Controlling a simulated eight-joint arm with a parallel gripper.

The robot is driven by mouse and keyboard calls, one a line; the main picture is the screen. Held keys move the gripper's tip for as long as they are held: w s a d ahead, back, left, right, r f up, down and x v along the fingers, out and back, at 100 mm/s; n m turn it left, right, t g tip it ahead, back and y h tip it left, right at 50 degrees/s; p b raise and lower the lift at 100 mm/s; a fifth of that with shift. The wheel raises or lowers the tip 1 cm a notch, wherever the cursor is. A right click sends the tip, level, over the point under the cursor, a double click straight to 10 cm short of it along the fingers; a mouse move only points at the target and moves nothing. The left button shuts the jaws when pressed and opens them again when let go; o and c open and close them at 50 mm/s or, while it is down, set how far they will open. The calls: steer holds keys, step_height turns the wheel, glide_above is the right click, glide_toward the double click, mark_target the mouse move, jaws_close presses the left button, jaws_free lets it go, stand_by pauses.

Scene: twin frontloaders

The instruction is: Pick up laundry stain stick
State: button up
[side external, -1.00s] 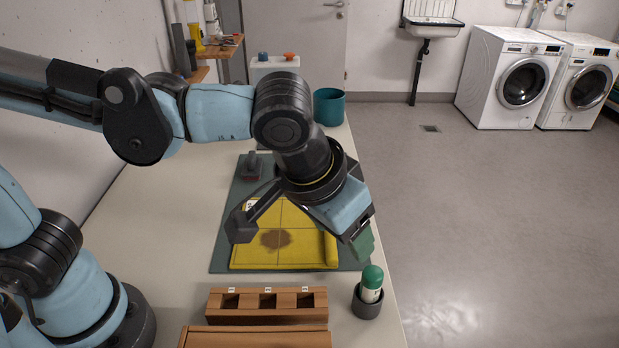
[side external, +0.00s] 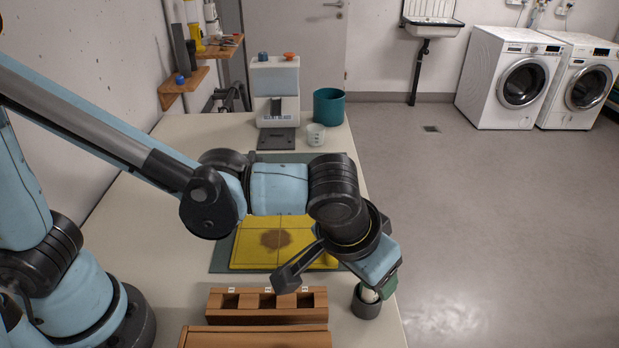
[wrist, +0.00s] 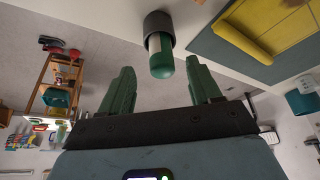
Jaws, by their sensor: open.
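The laundry stain stick (side external: 370,295) stands upright in a small dark cup (side external: 366,308) near the table's right edge. In the side view my gripper (side external: 382,288) is low over it and hides most of its green cap. In the wrist view the stick's green cap and pale body (wrist: 160,62) point out of the cup (wrist: 158,25). My gripper (wrist: 160,68) is open, with one green finger on each side of the stick. Gaps show between the stick and both fingers, so it is not gripped.
A wooden holder with slots (side external: 268,318) stands left of the cup. A yellow folded cloth with a brown stain (side external: 262,243) lies on a grey-green mat (side external: 222,258) behind. A teal bin (side external: 329,106), a white beaker (side external: 316,135) and a white dispenser (side external: 275,78) stand at the far end.

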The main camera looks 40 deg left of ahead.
steer(key=shift+w+x, duration=0.15)
steer(key=shift+x, duration=0.95)
steer(key=shift+w+x, duration=0.15)
steer(key=shift+x, duration=1)
steer(key=shift+a+r, duration=0.1)
steer(key=shift+r, duration=0.05)
steer(key=c, duration=1.1)
